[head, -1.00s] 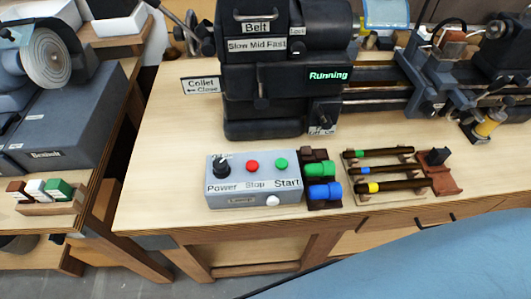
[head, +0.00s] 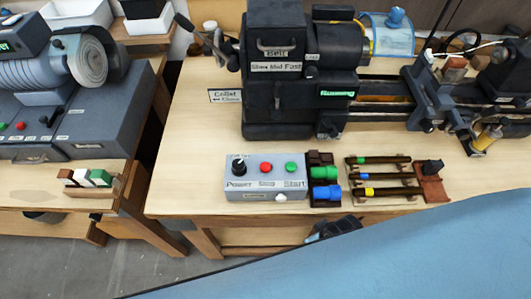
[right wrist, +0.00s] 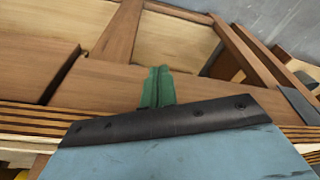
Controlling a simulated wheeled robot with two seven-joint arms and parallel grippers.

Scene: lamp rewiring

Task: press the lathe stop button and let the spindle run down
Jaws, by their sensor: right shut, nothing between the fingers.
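The grey control box (head: 242,191) sits near the front edge of the lathe bench. On it are a black power knob (head: 239,164), the red stop button (head: 267,168) and a green start button (head: 291,167). The lathe (head: 273,105) stands behind, with its green "Running" sign (head: 337,93) lit. The fingers of my right gripper (right wrist: 157,86) show green and shut in the right wrist view, in front of the wooden bench front. A dark gripper part of mine shows below the bench edge in the head view, apart from the box. My left gripper is not in view.
A second bench with a grinder (head: 80,62) is at left. A large blue surface (head: 400,250) crosses the lower foreground. Bench top left of the box is clear.

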